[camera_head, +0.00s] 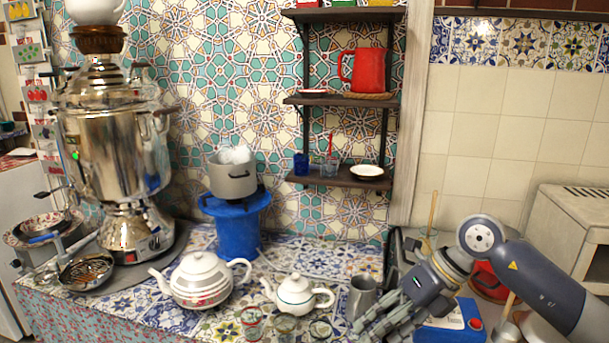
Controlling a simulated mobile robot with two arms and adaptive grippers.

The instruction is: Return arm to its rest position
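My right arm comes in from the right edge, bends at its grey joint and reaches down to the left. My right gripper (378,328) hangs over the front right of the tiled table, next to a grey metal pitcher (361,294). I see nothing held in it. Its fingertips run close to the bottom edge, and I cannot tell how far apart the fingers are. My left gripper is not in view.
A large white teapot (201,281), a small white teapot (295,296) and glasses (252,323) stand left of the gripper. A blue box (452,325) is right of it. A samovar (118,150) stands at left; shelves (343,100) hang above.

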